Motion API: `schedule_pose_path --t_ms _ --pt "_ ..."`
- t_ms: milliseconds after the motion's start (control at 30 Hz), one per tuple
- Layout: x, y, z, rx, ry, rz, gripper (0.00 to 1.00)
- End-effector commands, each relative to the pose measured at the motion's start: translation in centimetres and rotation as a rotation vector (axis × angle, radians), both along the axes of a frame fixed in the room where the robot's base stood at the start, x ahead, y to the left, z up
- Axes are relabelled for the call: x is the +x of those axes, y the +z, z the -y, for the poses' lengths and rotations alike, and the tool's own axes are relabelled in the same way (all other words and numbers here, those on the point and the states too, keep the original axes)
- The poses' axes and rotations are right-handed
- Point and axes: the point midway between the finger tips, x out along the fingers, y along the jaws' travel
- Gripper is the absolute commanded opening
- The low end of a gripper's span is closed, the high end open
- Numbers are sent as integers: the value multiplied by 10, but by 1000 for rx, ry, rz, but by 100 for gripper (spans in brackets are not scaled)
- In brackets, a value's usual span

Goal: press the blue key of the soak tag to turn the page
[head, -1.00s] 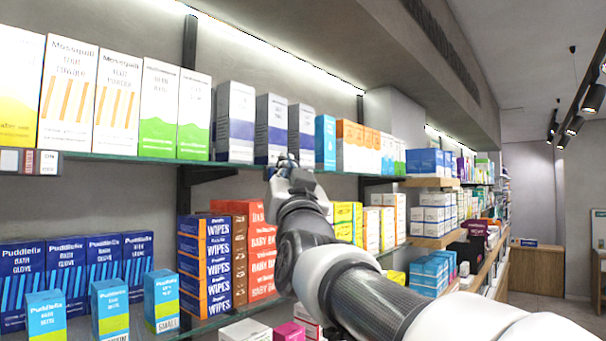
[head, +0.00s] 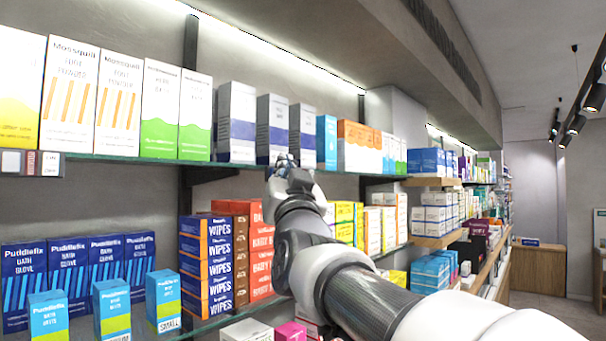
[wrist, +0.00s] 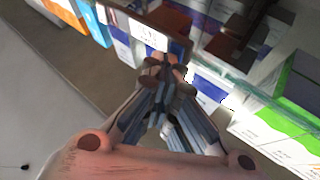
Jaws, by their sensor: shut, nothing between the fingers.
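A dark-framed shelf tag (wrist: 143,33) with a white display shows at the top of the wrist view, on the shelf's front edge. I take it to be the soak tag. No blue key can be made out; the fingertips cover its near part. My gripper (wrist: 164,66) is shut and empty, its tips together at the tag's near edge. Whether they touch it I cannot tell. In the head view my gripper (head: 283,162) is at the upper shelf's edge below white and dark-blue boxes (head: 272,131), and it hides the tag there.
A second tag (head: 30,163) sits on the upper glass shelf's edge at far left. Tall boxes (head: 120,105) stand along that shelf. Below are stacked wipes boxes (head: 207,265) and bath glove boxes (head: 105,268). The aisle at the right is open.

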Motion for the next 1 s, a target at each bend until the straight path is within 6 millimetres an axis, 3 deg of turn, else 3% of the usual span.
schedule_pose_path --t_ms 567,1000 --pt "2 -1 -3 -1 1 -1 0" --pt "-9 -3 11 -1 0 -2 0"
